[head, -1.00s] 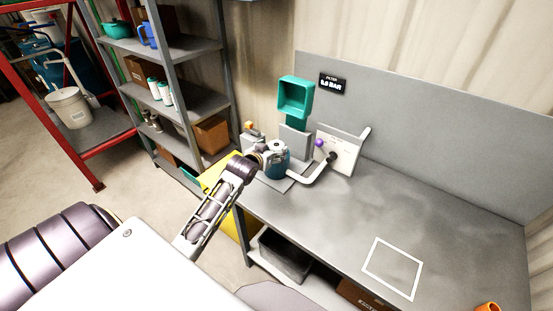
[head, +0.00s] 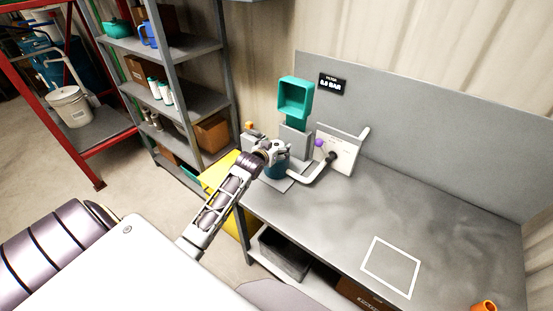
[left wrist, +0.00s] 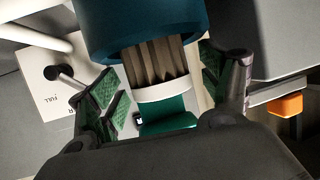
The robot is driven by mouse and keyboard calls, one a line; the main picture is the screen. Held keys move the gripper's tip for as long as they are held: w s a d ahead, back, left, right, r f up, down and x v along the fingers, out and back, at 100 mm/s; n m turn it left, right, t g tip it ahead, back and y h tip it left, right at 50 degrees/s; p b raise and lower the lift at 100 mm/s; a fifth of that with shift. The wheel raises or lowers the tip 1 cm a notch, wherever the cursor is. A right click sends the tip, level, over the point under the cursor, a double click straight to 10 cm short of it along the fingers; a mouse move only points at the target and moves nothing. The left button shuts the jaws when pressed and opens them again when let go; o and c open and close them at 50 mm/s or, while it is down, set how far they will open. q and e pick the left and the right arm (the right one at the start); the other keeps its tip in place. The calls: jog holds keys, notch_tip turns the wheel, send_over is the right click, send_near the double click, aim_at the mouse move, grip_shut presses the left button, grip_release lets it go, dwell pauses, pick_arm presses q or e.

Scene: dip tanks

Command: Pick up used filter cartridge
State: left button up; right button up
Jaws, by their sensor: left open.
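The used filter cartridge (left wrist: 160,62) shows in the left wrist view as brown pleats with a white end cap (left wrist: 163,91). It sticks out of a dark blue round housing (left wrist: 150,25); its other end is hidden inside. In the head view the blue housing (head: 274,170) stands at the bench's left end, partly covered by my left gripper (head: 274,150). In the left wrist view, my open left gripper (left wrist: 163,88) has green-padded fingers on either side of the cartridge, with gaps visible. My right gripper is not in view.
A white pipe (head: 308,174) and a panel with a purple-knobbed lever (head: 342,152) stand right of the housing. A green bin (head: 295,96) is behind it. An orange block (left wrist: 287,104) shows in the wrist view. The bench (head: 340,210) is clear around a white square outline (head: 391,267).

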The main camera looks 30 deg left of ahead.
pick_arm(q)
jog(key=c, duration=1.7)
jog(key=shift+r, duration=0.15)
notch_tip(320, 180, up, 18)
jog(key=b, duration=0.2)
